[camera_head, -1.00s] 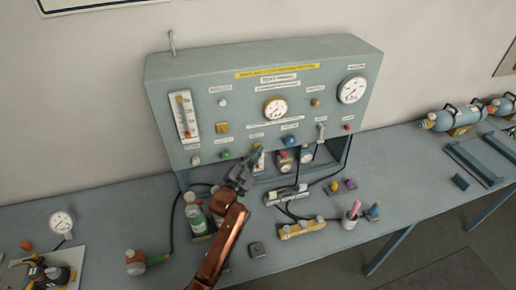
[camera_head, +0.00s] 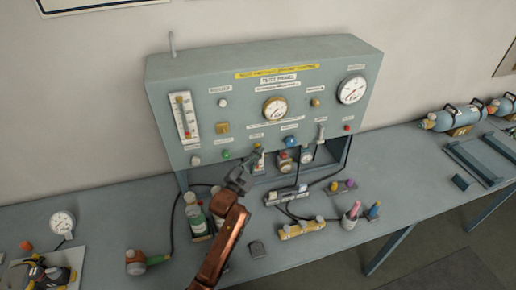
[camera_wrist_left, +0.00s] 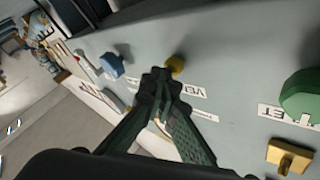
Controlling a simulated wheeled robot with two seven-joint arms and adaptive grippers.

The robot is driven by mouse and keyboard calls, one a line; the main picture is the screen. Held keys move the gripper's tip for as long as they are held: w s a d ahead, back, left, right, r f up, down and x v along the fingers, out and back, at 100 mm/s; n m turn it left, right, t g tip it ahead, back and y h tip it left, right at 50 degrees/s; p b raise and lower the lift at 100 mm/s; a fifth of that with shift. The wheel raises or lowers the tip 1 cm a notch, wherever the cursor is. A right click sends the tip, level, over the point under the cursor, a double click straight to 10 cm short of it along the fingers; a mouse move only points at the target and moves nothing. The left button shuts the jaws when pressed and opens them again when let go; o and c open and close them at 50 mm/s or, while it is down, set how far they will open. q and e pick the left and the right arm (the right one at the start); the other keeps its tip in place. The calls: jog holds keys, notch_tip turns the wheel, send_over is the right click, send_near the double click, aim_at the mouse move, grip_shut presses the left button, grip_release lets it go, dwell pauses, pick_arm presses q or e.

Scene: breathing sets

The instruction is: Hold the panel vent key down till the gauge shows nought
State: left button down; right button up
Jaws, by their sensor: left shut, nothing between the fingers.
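The grey test panel (camera_head: 200,100) stands on the bench. Its yellow vent key (camera_wrist_left: 175,63) is a small round button beside a partly covered label (camera_wrist_left: 195,88) starting "VE". My left gripper (camera_head: 255,155) is shut and empty, its fingertips at the panel's lower row. In the left wrist view the left gripper (camera_wrist_left: 160,82) has its tips right beside the key; I cannot tell whether they touch it. The panel has a middle gauge (camera_head: 275,108) and a larger right gauge (camera_head: 352,88); their needles are too small to read surely. My right gripper is not in view.
A green knob (camera_wrist_left: 305,95) and a blue knob (camera_wrist_left: 112,65) flank the key. A yellow manifold (camera_head: 302,229) and hoses lie in front of the panel. The bench's right front is mostly clear.

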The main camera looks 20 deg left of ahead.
pick_arm(q)
jog(key=shift+s+d+p, duration=0.35)
jog(key=shift+s+d, duration=0.05)
jog(key=shift+s, duration=0.25)
jog(key=s+d, duration=0.1)
jog(key=s+d+p, duration=0.1)
jog(key=s+p, duration=0.1)
jog(key=s, duration=0.1)
jog(key=shift+s+d, duration=0.1)
jog(key=shift+d, duration=0.3)
dwell(0.3)
